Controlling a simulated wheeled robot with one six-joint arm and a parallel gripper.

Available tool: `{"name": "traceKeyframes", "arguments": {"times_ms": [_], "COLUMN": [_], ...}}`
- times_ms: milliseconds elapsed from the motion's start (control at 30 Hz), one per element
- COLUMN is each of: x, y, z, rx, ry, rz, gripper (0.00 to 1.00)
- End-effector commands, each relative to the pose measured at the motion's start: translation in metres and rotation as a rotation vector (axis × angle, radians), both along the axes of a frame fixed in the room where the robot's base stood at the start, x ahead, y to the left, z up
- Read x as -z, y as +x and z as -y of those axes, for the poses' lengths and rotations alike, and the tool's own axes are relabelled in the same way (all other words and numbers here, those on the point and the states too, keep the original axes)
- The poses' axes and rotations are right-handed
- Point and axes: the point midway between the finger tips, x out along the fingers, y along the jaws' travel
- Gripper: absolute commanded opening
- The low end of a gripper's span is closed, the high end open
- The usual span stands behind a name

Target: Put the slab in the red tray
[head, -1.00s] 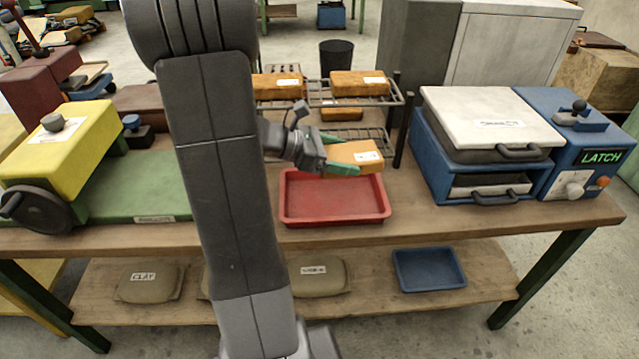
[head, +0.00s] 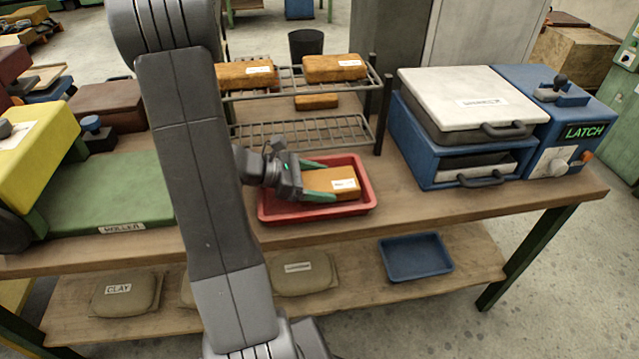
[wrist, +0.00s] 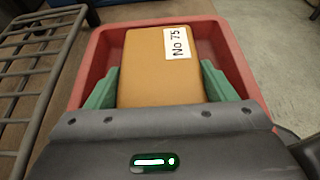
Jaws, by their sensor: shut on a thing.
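The slab (head: 331,184) is an orange-brown block with a white label. In the wrist view the slab (wrist: 160,70) fills the middle, and its label reads "No 75". My gripper (head: 318,180) is shut on the slab, with one green finger on each side of it. The red tray (head: 268,208) stands on the workbench, and its rim also shows in the wrist view (wrist: 98,45). The slab is within the tray's outline in both views. I cannot tell whether it touches the tray floor.
A wire rack (head: 384,115) with several similar slabs stands behind the tray. A blue press (head: 425,155) with a white lid is at the right. A green roller bed (head: 115,195) is at the left. A blue tray (head: 415,278) and clay bags (head: 125,293) lie on the lower shelf.

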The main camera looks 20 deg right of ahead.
Motion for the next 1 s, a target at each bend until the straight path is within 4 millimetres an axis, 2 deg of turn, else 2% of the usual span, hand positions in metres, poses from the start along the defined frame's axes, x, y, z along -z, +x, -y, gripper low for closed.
{"name": "traceKeyframes", "arguments": {"times_ms": [367,400,500,900,1000], "x": [0.006,0.0066,0.0054,-0.0009,-0.0031], "y": [0.0003,0.0002,0.0002,0.0002,0.0036], "z": [0.0001,0.0,0.0001,-0.0001,-0.0098], "rx": [-0.001,-0.001,-0.001,-0.001,-0.004], "ry": [-0.001,0.0,0.0,0.0,-0.001], "rz": [0.001,0.0,0.0,0.001,0.003], "gripper": [0.42,0.79,0.99,0.99,0.99]}}
